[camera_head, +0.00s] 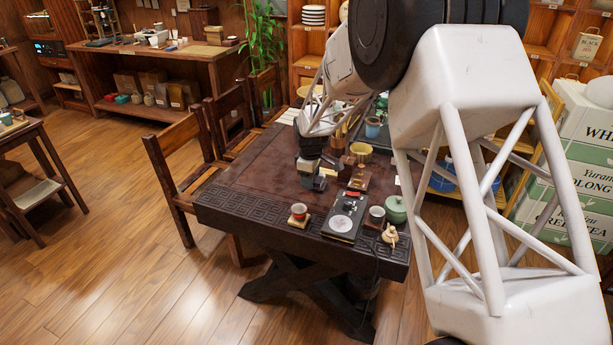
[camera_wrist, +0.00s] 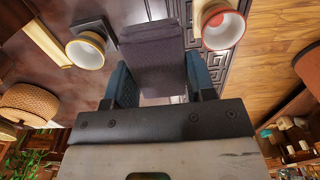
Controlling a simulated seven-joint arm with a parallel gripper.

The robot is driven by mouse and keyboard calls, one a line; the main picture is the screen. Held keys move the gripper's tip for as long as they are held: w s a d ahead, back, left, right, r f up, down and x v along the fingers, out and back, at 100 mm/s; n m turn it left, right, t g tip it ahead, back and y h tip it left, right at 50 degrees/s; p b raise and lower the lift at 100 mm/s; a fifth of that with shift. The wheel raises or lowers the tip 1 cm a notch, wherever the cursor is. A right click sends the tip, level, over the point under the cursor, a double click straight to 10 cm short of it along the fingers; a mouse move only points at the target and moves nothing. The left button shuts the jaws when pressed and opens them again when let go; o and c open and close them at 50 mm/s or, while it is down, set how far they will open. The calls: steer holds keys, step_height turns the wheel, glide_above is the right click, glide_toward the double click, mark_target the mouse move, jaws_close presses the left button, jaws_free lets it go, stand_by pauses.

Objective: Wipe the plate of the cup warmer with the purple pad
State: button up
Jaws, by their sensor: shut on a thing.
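The cup warmer (camera_head: 343,218) is a flat black box near the front edge of the dark table in the head view. Its round pale plate (camera_head: 343,225) faces up and looks bare. My gripper (camera_head: 308,168) is above the table, behind and left of the warmer, apart from it. In the wrist view, my gripper's blue-grey fingers (camera_wrist: 160,82) are shut on the purple pad (camera_wrist: 152,52), one on each side. The pad is a thick dull-purple block. I cannot make out the warmer in the wrist view.
A red-lined cup (camera_head: 299,209) stands left of the warmer; it also shows in the wrist view (camera_wrist: 222,28). Right of the warmer are another cup (camera_head: 376,214), a green teapot (camera_head: 396,208) and a small pale figure (camera_head: 390,235). The table's left part (camera_head: 260,185) is clear.

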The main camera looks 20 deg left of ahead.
steer(key=s+d, duration=0.6)
steer(key=d, duration=0.3)
steer(key=shift+s+r, duration=0.4)
steer(key=shift+r, duration=0.05)
steer(key=shift+f, duration=0.15)
